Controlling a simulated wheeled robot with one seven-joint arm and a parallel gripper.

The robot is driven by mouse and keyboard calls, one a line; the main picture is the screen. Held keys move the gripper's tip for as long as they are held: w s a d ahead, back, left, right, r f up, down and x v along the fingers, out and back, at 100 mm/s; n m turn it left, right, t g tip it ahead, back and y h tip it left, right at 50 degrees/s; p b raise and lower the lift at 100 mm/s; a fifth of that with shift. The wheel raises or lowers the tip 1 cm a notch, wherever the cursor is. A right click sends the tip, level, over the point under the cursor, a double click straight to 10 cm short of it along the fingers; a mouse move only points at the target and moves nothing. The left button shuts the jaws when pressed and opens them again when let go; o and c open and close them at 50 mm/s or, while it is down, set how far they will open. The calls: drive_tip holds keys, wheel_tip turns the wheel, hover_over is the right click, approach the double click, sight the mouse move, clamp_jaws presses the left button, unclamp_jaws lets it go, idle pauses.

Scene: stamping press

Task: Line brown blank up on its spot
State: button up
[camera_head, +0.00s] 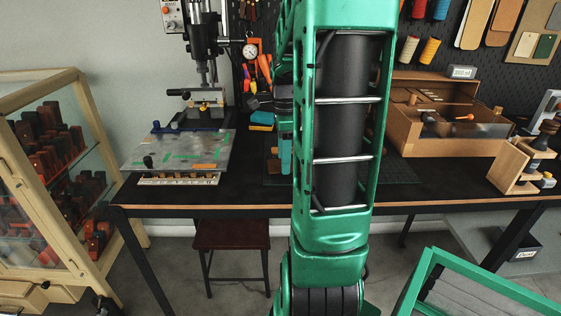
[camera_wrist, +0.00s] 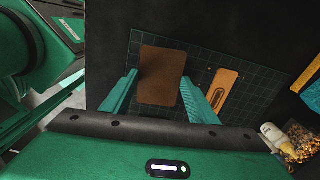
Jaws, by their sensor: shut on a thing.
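The brown blank (camera_wrist: 160,75) is a flat, rounded rectangle in the wrist view. My gripper (camera_wrist: 159,78) is shut on it, with one green finger at each long side. The blank is over a dark gridded cutting mat (camera_wrist: 207,55); I cannot tell whether it touches the mat. In the head view my green arm hides the blank and most of my gripper. A grey press plate (camera_head: 150,152) with green marks and an orange piece lies at the left of the bench. I cannot tell which mark is the blank's spot.
A tan strip (camera_wrist: 225,88) lies on the mat right of my gripper. The stamping press (camera_head: 204,50) stands behind the plate. A wooden box (camera_head: 440,145) and a small wooden rack (camera_head: 510,168) are on the right. A glass cabinet (camera_head: 85,150) stands left of the bench.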

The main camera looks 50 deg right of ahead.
drive_tip(key=shift+r, duration=1.45)
